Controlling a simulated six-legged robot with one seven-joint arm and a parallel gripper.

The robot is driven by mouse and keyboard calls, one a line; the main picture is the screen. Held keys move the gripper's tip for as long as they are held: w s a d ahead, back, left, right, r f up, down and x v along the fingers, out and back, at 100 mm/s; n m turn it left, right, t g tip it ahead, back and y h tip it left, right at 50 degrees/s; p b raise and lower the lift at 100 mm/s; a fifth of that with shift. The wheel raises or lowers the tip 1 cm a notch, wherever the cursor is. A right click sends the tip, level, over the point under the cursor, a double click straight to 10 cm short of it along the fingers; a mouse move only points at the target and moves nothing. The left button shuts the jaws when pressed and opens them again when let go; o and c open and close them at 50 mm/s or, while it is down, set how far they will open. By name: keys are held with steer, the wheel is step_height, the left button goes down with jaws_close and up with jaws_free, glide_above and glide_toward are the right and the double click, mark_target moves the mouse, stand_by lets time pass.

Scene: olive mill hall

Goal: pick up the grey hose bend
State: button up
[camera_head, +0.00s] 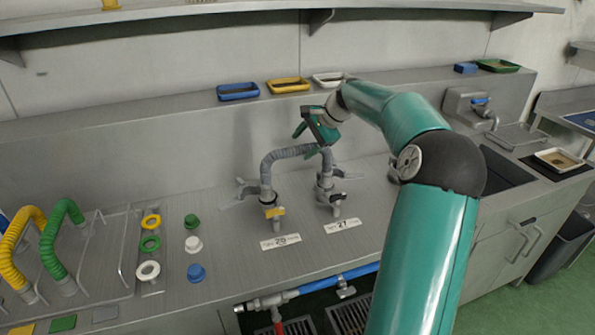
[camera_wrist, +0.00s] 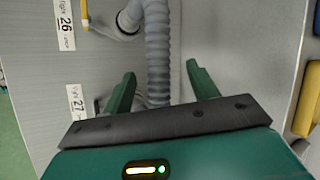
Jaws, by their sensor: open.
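The grey hose bend (camera_head: 292,153) is a ribbed arch standing on the steel counter, with its ends at the two valve fittings labelled 26 and 27. My gripper (camera_head: 313,140) is at the top of the bend, towards its right end above the 27 fitting (camera_head: 325,187). In the wrist view the green fingers of my gripper (camera_wrist: 162,84) are spread apart. The grey hose (camera_wrist: 157,48) runs between them with gaps on both sides. Its lower part is hidden behind the gripper body. I cannot tell how deep the fingers reach around it.
A yellow-handled valve (camera_head: 273,211) stands at label 26. Green and yellow hoses (camera_head: 62,235) sit in a rack at the left, beside coloured rings and caps. Blue, yellow and white trays (camera_head: 288,86) line the ledge behind. A sink (camera_head: 505,168) is at the right.

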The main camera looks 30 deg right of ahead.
mark_target(301, 146)
steer(key=x, duration=0.4)
steer(key=shift+a+f, duration=0.1)
steer(key=shift+f, duration=0.05)
jaws_close()
